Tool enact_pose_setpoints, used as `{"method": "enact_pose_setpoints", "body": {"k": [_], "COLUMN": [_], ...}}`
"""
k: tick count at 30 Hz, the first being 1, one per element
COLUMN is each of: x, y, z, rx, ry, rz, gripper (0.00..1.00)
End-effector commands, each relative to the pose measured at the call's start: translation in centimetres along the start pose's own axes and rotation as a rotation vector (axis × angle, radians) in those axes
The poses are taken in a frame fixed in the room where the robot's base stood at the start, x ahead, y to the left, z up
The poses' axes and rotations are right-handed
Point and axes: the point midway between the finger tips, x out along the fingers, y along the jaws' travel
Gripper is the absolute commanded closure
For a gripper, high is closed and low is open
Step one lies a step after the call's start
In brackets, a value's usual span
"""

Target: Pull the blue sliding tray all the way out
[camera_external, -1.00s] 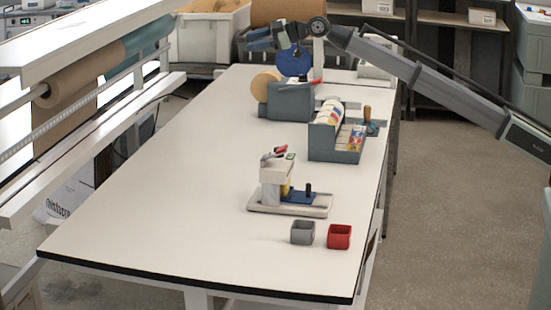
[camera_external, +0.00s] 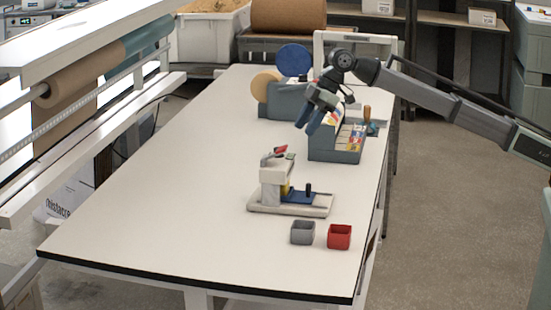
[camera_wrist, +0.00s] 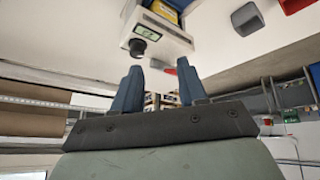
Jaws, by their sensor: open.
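The blue sliding tray (camera_external: 300,197) with a black upright knob (camera_external: 308,188) sits on the base of a small white device (camera_external: 270,188) on the table. In the wrist view the white device (camera_wrist: 158,42) shows at the top, cut by the frame edge, with a bit of blue (camera_wrist: 180,4) that may be the tray. My gripper (camera_external: 306,127) is open and empty, its blue fingers pointing down and left. It is above the table, behind the device and apart from it. Its fingers also show in the wrist view (camera_wrist: 159,68).
A grey cup (camera_external: 303,232) and a red cup (camera_external: 339,237) stand in front of the device. A grey-blue bin rack (camera_external: 337,155) stands behind it, close to my gripper in the picture. The table's left side (camera_external: 180,190) is clear.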

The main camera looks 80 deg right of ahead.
Motion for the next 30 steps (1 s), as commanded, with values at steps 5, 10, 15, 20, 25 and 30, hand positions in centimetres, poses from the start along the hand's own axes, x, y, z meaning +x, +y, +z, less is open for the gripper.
{"method": "enact_pose_setpoints", "body": {"k": [5, 10, 15, 20, 25, 30], "x": [1.1, 1.8, 3.8, 6.6, 9.5, 12.1], "y": [-3.9, -4.8, -5.0, -5.3, -5.5, -5.7], "z": [3.5, 4.3, 4.6, 4.9, 5.3, 5.7], "rx": [0.029, 0.038, 0.037, 0.037, 0.037, 0.037], "ry": [-0.112, -0.142, -0.143, -0.143, -0.142, -0.142], "rz": [-0.079, -0.098, -0.098, -0.098, -0.097, -0.097], "gripper": [0.58, 0.58, 0.58, 0.58, 0.58, 0.58]}}
